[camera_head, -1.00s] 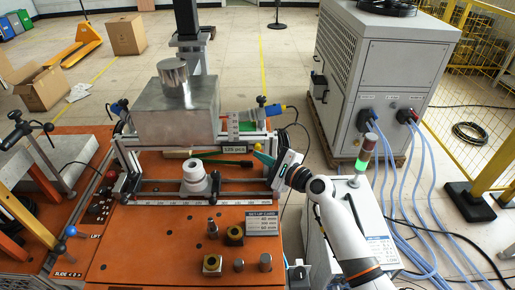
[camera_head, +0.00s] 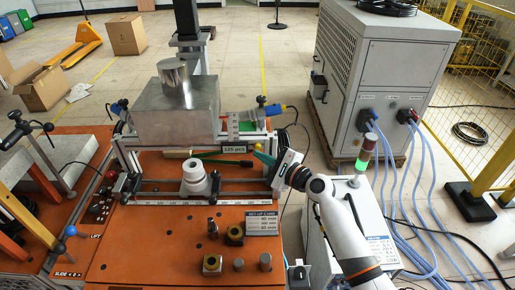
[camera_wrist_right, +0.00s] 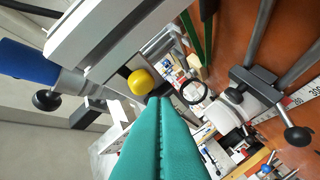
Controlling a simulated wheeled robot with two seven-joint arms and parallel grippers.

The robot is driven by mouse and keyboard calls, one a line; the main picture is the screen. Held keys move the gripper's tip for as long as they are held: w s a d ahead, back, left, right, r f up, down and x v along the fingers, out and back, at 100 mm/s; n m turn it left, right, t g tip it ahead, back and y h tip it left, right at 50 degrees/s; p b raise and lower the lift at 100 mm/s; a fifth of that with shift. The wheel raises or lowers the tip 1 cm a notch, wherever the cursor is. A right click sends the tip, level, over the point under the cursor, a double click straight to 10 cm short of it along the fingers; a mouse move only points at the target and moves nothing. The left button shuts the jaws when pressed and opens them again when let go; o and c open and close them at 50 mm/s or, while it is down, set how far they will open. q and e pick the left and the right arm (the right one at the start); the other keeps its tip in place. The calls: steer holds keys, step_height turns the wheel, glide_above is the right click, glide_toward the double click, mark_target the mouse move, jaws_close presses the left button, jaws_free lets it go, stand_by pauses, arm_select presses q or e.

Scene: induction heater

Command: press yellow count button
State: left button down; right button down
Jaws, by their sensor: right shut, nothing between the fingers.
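The yellow button (camera_wrist_right: 140,81) is a round knob on the underside of a grey metal bar in the right wrist view. My right gripper (camera_wrist_right: 160,103) has teal fingers pressed together with nothing between them. Its tips appear just beside and below the button in that view; I cannot tell whether they touch it. In the head view, my right gripper (camera_head: 264,159) is at the right end of the fixture, close to the "125 pcs" display (camera_head: 235,148). My left gripper is not in view.
A metal block (camera_head: 176,112) with a cylinder on top stands behind the display. A white ring-shaped part (camera_head: 195,178) sits in front. Small metal parts stand on the orange table (camera_head: 150,240).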

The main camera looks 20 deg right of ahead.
steer(key=shift+w+d, duration=0.1)
steer(key=shift+w, duration=0.3)
steer(key=shift+w+d, duration=0.15)
steer(key=shift+w, duration=0.25)
stand_by(0.6)
steer(key=shift+s, duration=0.2)
steer(key=shift+s+a, duration=0.25)
steer(key=shift+s, duration=0.35)
steer(key=shift+p, duration=0.3)
steer(key=s+p, duration=0.1)
steer(key=s, duration=0.1)
steer(key=s+a+p, duration=0.1)
steer(key=s, duration=0.1)
steer(key=shift+s+a, duration=0.2)
steer(key=shift+s, duration=0.2)
stand_by(0.5)
